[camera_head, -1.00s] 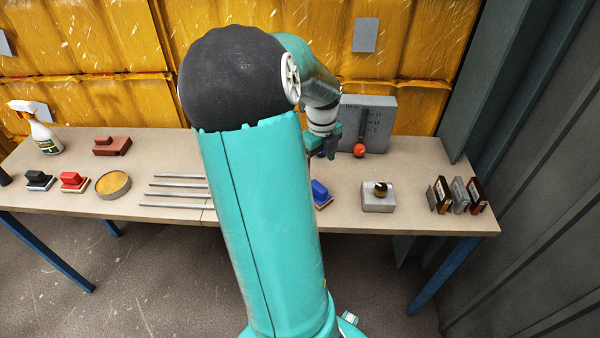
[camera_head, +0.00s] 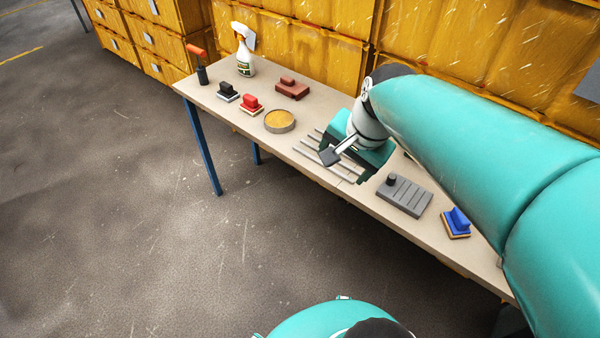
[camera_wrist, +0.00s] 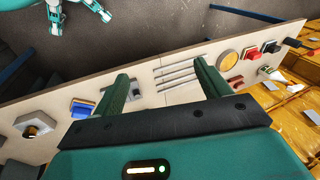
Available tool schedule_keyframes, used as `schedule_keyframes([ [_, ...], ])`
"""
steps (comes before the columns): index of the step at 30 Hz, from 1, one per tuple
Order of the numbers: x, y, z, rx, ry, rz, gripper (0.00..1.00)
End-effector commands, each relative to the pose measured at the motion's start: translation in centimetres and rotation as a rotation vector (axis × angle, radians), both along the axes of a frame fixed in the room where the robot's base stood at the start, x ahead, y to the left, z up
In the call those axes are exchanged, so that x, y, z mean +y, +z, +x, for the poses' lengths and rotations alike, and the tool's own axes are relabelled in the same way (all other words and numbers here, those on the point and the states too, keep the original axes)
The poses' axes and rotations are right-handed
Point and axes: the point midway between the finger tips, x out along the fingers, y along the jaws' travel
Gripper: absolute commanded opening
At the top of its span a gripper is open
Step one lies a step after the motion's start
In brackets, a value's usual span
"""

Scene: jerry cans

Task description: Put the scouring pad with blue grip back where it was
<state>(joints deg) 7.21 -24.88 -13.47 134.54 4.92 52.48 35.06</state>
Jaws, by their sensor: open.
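The scouring pad with blue grip (camera_head: 457,222) sits on the workbench (camera_head: 390,215), near its front edge, right of the grey slotted block. In the wrist view the pad (camera_wrist: 82,108) lies left of my left finger, apart from it. My gripper (camera_head: 345,165) is over the middle of the bench, near several grey rods (camera_head: 310,153). In the wrist view my gripper (camera_wrist: 161,72) has its fingers wide apart with nothing held between them. The red-grip pad (camera_head: 251,104) and black-grip pad (camera_head: 228,92) stand at the left part of the bench.
A grey slotted block (camera_head: 404,196) lies between rods and blue-grip pad. Yellow jerry cans (camera_head: 310,40) line the back. Floor in front is open.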

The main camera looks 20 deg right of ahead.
Motion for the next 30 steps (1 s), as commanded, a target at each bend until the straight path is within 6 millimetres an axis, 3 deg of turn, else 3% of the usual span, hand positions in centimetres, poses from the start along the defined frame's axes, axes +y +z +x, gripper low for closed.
schedule_keyframes([
  [1,2.6,0.9,-0.7,-0.042,0.179,-0.073,0.76],
  [3,5.4,1.6,-1.8,-0.086,0.413,-0.181,0.76],
  [6,8.2,2.2,-3.2,-0.133,0.678,-0.321,0.76],
  [9,9.8,2.4,-4.2,-0.156,0.841,-0.415,0.76],
  [13,10.4,2.5,-4.7,-0.164,0.917,-0.459,0.76],
  [28,10.3,2.5,-4.6,-0.163,0.913,-0.457,0.76],
  [30,10.3,2.5,-4.6,-0.163,0.913,-0.457,0.62],
])
